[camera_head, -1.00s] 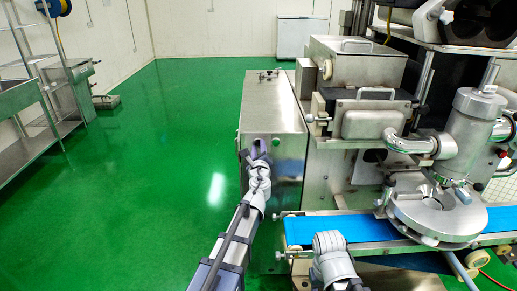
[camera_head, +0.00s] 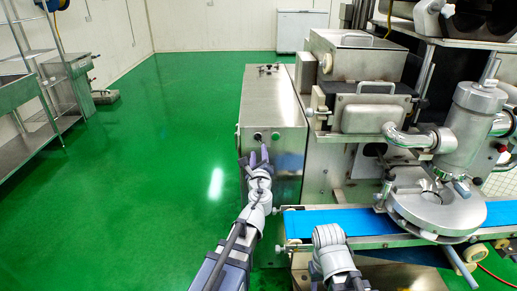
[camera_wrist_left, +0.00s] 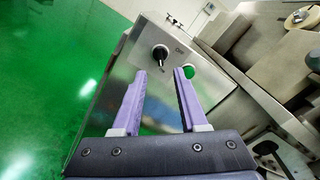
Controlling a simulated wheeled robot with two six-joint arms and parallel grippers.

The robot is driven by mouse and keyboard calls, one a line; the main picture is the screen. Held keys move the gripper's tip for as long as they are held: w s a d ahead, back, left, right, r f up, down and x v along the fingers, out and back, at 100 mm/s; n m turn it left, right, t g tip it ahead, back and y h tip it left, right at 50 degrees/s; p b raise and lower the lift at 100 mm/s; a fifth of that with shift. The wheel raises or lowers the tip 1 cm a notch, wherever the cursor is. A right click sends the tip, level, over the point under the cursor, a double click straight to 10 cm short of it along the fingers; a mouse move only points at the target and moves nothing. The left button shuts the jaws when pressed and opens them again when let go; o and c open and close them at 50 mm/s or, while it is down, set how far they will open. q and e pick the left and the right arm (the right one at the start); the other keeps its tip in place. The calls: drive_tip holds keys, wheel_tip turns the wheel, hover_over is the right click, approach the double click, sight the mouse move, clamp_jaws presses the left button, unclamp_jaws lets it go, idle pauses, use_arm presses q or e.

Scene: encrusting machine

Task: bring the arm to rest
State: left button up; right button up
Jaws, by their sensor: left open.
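My left gripper (camera_head: 254,158) is in front of the steel control cabinet of the encrusting machine. In the left wrist view its two purple fingers (camera_wrist_left: 160,80) are apart with nothing between them. In the head view the knob (camera_head: 258,136) and the green button (camera_head: 276,136) are just above the fingers, with a gap that I cannot judge. My right arm comes in at the bottom centre; its gripper fingers are not visible.
The steel cabinet (camera_head: 270,100) stands left of the machine. A blue conveyor belt (camera_head: 338,222) runs at the lower right, near my right arm. A steel rack (camera_head: 45,100) is at the far left. The green floor (camera_head: 170,150) between is clear.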

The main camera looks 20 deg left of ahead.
use_arm(q)
drive_tip(key=shift+s, duration=0.1)
drive_tip(key=s+d+f+n+g+y+p, duration=0.1)
drive_tip(key=s+d+f+n+g+p, duration=0.15)
drive_tip(key=s+f+n+g, duration=1)
drive_tip(key=s+d+f+n+g+h+p, duration=0.1)
drive_tip(key=s+d+f+n+g+h, duration=0.1)
drive_tip(key=s+d+n, duration=0.2)
drive_tip(key=s+d+f+n+g+h, duration=0.2)
drive_tip(key=s+d, duration=0.6)
drive_tip(key=s, duration=0.4)
drive_tip(key=f+n+g, duration=0.1)
drive_tip(key=n, duration=0.1)
drive_tip(key=shift+s+n+h+p, duration=0.15)
drive_tip(key=shift+n+h+p, duration=0.2)
drive_tip(key=shift+h, duration=0.05)
drive_tip(key=shift+f, duration=0.1)
